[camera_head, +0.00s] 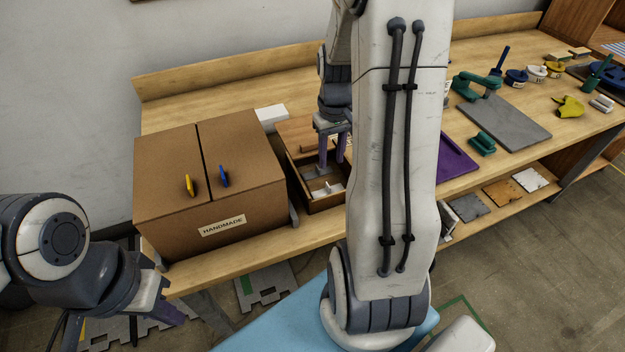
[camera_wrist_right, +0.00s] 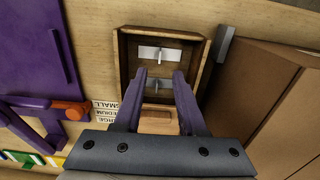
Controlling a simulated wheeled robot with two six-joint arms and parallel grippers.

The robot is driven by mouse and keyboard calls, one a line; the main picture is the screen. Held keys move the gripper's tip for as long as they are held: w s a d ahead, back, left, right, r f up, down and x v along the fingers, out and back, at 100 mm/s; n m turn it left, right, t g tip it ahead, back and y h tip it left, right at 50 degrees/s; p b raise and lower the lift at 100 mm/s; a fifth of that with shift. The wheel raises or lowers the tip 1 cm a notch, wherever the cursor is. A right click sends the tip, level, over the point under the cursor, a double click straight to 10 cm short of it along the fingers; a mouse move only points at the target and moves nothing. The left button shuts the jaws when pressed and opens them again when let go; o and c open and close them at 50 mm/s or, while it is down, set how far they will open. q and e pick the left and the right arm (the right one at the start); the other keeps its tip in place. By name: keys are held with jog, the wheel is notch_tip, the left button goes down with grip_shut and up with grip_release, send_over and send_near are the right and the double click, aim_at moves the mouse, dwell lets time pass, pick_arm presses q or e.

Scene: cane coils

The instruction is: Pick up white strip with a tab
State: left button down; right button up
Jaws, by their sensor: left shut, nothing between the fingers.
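A white strip with a tab (camera_head: 327,190) lies in the front compartment of a small wooden box (camera_head: 325,207). In the right wrist view the strip (camera_wrist_right: 148,53) lies across the box (camera_wrist_right: 124,50), its thin tab standing near its middle. A greyer strip with a tab (camera_wrist_right: 150,85) lies in the compartment behind. My right gripper (camera_head: 331,164) points down over the box. In the wrist view its purple fingers (camera_wrist_right: 159,74) are open, with nothing held, the tips between the two strips. My left gripper (camera_head: 172,312) is shut and empty, low at the left.
A brown cardboard box (camera_head: 240,180) labelled HANDMADE, with yellow and blue handles, stands left of the wooden box. A white block (camera_head: 271,117) is behind. A purple tray (camera_head: 457,158) and grey plate (camera_head: 505,124) lie to the right. My right arm hides the middle.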

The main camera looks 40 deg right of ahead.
send_over(328, 188)
jog(key=f, duration=0.4)
jog(key=shift+s+d+f, duration=0.1)
jog(key=shift+d+f, duration=0.2)
jog(key=shift+a+f+p, duration=0.2)
jog(key=shift+f+p, duration=0.35)
jog(key=shift+f, duration=2.35)
grip_shut()
